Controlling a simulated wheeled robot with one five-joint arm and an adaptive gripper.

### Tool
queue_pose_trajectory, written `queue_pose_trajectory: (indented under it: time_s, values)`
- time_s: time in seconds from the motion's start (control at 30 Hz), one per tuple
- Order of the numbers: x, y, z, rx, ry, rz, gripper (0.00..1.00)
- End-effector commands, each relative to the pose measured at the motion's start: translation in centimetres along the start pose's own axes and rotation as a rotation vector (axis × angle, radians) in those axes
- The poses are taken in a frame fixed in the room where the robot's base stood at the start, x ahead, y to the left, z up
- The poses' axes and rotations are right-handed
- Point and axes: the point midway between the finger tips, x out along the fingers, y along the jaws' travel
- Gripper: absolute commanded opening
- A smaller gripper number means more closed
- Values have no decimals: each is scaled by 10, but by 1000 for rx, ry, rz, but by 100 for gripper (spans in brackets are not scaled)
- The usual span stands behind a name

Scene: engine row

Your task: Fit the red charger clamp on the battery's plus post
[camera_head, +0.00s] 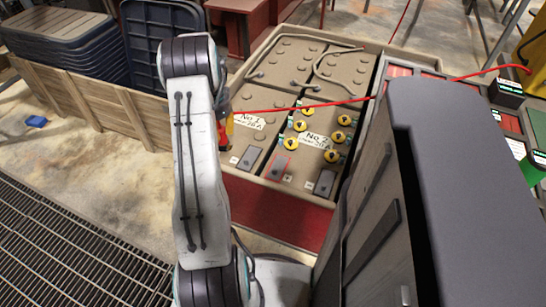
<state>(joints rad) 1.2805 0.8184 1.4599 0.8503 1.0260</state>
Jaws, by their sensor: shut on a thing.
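My gripper (222,105) is mostly hidden behind my white arm; only a sliver shows at the arm's right edge. A red and orange piece, the charger clamp (227,130), shows just below it, with a red cable running right from there.
A neighbouring battery (262,125) lies to the left in the same tray, with more batteries behind. A wooden crate (90,105) and stacked dark bins (55,45) stand left. My dark body fills the lower right. A floor grate (70,250) lies lower left.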

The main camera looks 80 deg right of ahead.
Motion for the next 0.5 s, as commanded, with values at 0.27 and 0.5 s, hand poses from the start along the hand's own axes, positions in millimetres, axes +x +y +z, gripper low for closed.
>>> queue_pose_trajectory:
  time_s: [0.27, 0.5]
  values:
    - [58, 58, -91, 379, 5, -2, 0]
    - [77, 90, -127, 555, 7, -3, 0]
